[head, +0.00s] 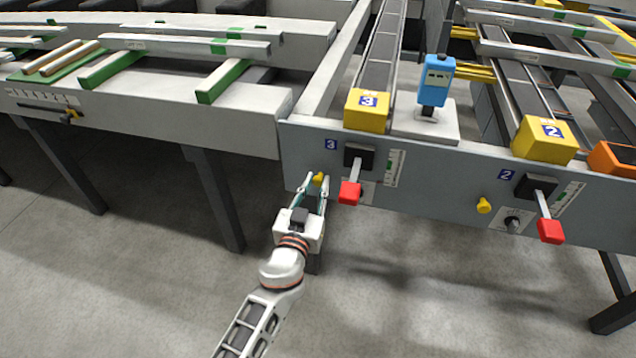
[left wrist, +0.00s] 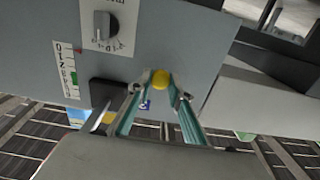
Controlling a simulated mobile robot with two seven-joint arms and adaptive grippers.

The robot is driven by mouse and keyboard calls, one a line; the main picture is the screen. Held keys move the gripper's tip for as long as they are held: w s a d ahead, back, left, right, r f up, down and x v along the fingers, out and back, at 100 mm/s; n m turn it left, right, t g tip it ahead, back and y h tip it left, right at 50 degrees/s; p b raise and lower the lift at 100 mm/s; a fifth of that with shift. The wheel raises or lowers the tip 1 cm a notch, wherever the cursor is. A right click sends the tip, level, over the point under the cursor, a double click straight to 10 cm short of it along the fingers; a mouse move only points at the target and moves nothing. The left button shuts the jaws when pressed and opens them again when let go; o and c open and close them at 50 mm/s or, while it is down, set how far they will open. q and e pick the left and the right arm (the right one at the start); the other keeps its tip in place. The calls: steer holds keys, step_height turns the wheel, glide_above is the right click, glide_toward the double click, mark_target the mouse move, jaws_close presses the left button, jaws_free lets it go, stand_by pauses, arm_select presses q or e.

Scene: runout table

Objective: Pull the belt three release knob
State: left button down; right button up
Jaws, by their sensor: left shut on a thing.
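The belt three release knob (head: 318,178) is a small yellow knob on the grey front panel, left of the red-handled lever under the blue "3" label. My left gripper (head: 315,187) reaches up to it from below, its fingers on either side of the knob and shut on it. In the left wrist view the yellow knob (left wrist: 160,78) shows between the tips of the two teal fingers (left wrist: 161,95). My right gripper is not in view.
The belt three lever (head: 349,192) with its red handle sits close to the right of my gripper. Further right are the belt two yellow knob (head: 484,205), a dial (head: 513,224) and another red lever (head: 550,230). Floor in front is clear.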

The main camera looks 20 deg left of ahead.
arm_select(q)
steer(key=c, duration=1.8)
jaws_free()
steer(key=shift+s, duration=0.2)
steer(key=shift+c, duration=0.2)
steer(key=s, duration=1.2)
steer(key=shift+d, duration=0.2)
